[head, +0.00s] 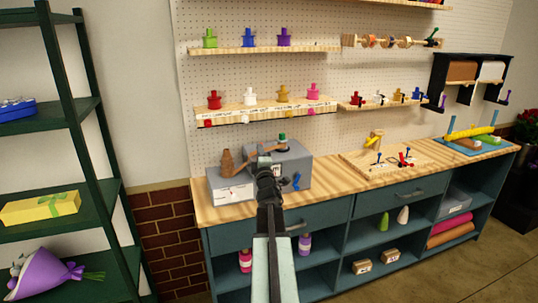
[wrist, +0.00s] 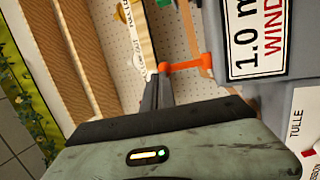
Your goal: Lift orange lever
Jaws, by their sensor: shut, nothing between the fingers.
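The orange lever (wrist: 188,64) shows in the wrist view as a short bar with a wider end at a grey box (wrist: 275,70). The box carries a white label with large printing, "1.0 m". My gripper (wrist: 156,76) is shut with nothing between its fingers. Its tips are close to the lever's free end; I cannot tell whether they touch. In the head view my gripper (head: 264,160) is in front of the grey boxes (head: 290,160) on the bench. I cannot make out the orange lever clearly there; my gripper may hide it.
A brown wooden piece (head: 227,163) stands on the left box, and a blue lever (head: 296,181) is on the boxes' right side. A wooden board (head: 385,160) with small levers lies farther right on the bench (head: 330,180). Pegboard shelves (head: 265,110) hang behind.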

